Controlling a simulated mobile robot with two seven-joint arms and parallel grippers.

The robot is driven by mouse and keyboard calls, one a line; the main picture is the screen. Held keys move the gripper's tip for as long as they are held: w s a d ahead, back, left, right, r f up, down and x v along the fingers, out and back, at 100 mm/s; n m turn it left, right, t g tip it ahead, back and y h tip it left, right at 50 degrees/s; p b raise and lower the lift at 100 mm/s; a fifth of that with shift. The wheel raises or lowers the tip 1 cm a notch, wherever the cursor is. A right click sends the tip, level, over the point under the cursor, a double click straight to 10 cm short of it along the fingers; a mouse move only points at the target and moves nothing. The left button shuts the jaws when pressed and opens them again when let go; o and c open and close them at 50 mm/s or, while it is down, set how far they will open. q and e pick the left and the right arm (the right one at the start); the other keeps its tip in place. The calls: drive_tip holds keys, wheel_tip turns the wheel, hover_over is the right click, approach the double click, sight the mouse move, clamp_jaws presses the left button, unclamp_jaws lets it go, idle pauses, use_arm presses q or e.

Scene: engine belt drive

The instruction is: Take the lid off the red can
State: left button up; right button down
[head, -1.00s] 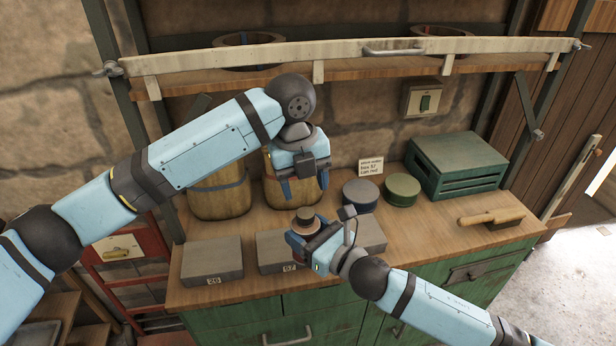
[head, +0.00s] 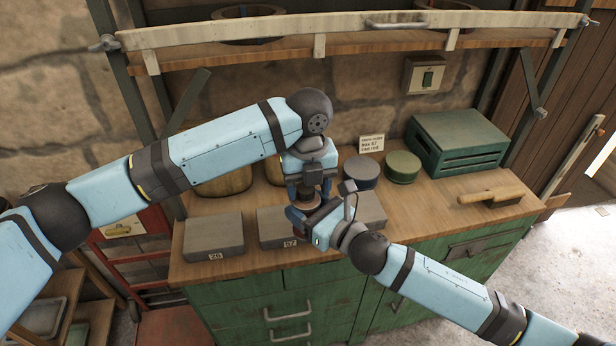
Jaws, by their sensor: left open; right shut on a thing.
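A small round can (head: 309,196) with a brownish top is held upright over the bench front by my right gripper (head: 308,214), which is shut on it. Most of its body is hidden by the fingers, so I cannot make out a red colour. My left gripper (head: 308,190) is open and points down directly above the can, its fingers close to either side of the top. Whether they touch the lid cannot be seen.
Grey boxes, one marked 57 (head: 279,227) and one at left (head: 213,237), line the bench front. A blue tin (head: 361,172), green tin (head: 403,166), green crate (head: 457,144) and brush (head: 490,197) stand to the right. A shelf (head: 345,72) runs above.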

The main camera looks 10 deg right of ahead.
use_arm(q)
drive_tip(key=c, duration=0.9)
drive_tip(key=n, duration=0.2)
drive_tip(key=shift+d+n, duration=0.15)
drive_tip(key=shift+n, duration=0.25)
drive_tip(key=shift+c, duration=0.2)
drive_tip(key=n, duration=0.4)
drive_tip(key=shift+d+r, duration=0.1)
drive_tip(key=n, duration=0.7)
drive_tip(key=shift+w, duration=0.1)
drive_tip(key=n, duration=0.7)
drive_tip(key=shift+w, duration=0.15)
drive_tip(key=n, duration=0.5)
drive_tip(key=shift+w+a, duration=0.1)
drive_tip(key=shift+a, duration=0.15)
drive_tip(key=n, duration=0.3)
drive_tip(key=shift+a+n, duration=0.15)
drive_tip(key=shift+n, duration=0.25)
drive_tip(key=shift+r, duration=0.1)
